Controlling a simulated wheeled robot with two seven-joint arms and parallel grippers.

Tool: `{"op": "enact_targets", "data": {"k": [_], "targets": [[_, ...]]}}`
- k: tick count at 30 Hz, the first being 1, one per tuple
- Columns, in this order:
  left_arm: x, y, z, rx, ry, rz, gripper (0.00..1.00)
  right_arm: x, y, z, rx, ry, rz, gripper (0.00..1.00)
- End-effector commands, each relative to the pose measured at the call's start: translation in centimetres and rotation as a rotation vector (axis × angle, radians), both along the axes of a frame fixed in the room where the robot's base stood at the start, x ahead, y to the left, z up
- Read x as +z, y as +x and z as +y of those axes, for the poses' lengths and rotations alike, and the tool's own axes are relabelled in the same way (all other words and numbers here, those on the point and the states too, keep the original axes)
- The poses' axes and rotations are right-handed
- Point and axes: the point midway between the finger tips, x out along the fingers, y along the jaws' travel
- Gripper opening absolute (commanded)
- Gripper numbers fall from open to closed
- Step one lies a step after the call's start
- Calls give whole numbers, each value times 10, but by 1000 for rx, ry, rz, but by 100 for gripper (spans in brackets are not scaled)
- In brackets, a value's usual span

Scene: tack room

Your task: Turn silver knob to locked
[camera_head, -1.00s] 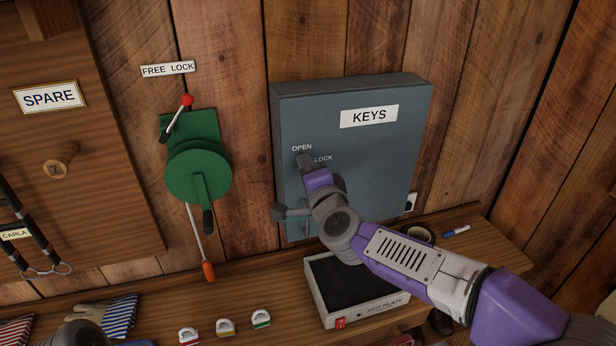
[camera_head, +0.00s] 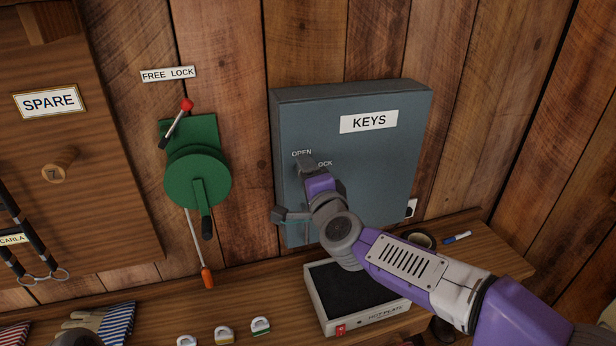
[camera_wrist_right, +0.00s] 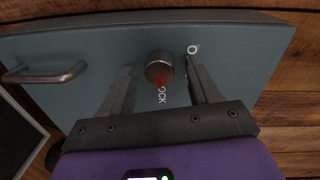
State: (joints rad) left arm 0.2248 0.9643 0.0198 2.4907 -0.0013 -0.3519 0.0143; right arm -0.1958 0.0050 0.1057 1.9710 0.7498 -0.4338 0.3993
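My right gripper (camera_wrist_right: 158,63) is open, with one finger on each side of the knob and visible gaps between. In the head view my right gripper (camera_head: 294,188) is at the cabinet's left part, one finger over the OPEN and LOCK lettering; the knob is hidden there. My left gripper is not clearly visible.
A bar handle (camera_wrist_right: 45,72) is on the cabinet beside the knob. A hot plate (camera_head: 330,323) stands on the shelf below. A green lever device (camera_head: 197,175) is on the wall to the left. Gloves, small padlock-like items and tape lie along the shelf.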

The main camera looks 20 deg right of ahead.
Motion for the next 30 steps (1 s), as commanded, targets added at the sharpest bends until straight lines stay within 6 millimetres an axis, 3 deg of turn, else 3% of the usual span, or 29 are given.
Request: {"op": "enact_targets", "data": {"k": [8, 21, 30], "targets": [[1, 0, 0, 0, 0, 0, 0, 2, -5, 0, 0, -1, -2, 62], [12, 0, 0, 0, 0, 0, 0, 6, -67, -3, 0, -1, -1, 62], [13, 0, 0, 0, 0, 0, 0, 5, -76, -3, 0, 0, 0, 62]]}}
